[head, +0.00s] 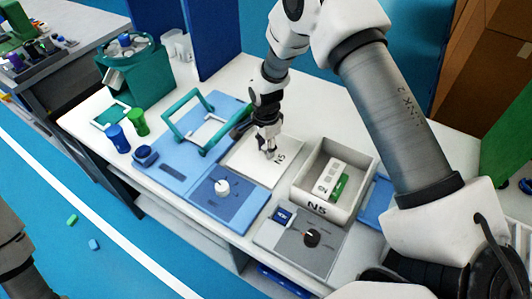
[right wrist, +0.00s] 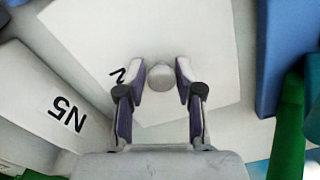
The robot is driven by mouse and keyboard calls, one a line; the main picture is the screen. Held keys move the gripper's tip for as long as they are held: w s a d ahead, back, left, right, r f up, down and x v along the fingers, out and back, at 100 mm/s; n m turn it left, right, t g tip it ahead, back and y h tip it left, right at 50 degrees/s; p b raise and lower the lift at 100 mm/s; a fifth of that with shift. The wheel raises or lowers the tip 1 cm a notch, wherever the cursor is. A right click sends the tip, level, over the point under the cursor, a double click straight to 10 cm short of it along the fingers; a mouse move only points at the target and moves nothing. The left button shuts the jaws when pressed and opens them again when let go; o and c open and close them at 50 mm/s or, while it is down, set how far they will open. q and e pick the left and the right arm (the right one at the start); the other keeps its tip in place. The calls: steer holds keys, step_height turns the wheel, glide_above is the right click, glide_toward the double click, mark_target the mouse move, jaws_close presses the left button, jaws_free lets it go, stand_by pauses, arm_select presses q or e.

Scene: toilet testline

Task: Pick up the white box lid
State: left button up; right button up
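In the right wrist view the lid (right wrist: 205,35) has a round pale knob (right wrist: 160,78). My right gripper (head: 268,153) points down over the lid. In the right wrist view my right gripper (right wrist: 160,72) is open, with one finger on each side of the knob and a visible gap to it. Only a dark part of my left arm shows at the lower left of the head view; its gripper is out of view.
The open white box (head: 318,207) marked N5 holds a white and green item (head: 333,180). A blue board (head: 220,198) with a white knob and a teal frame (head: 197,122) lie left. A grey panel (head: 290,258) stands in front.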

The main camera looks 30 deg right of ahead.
jaws_close()
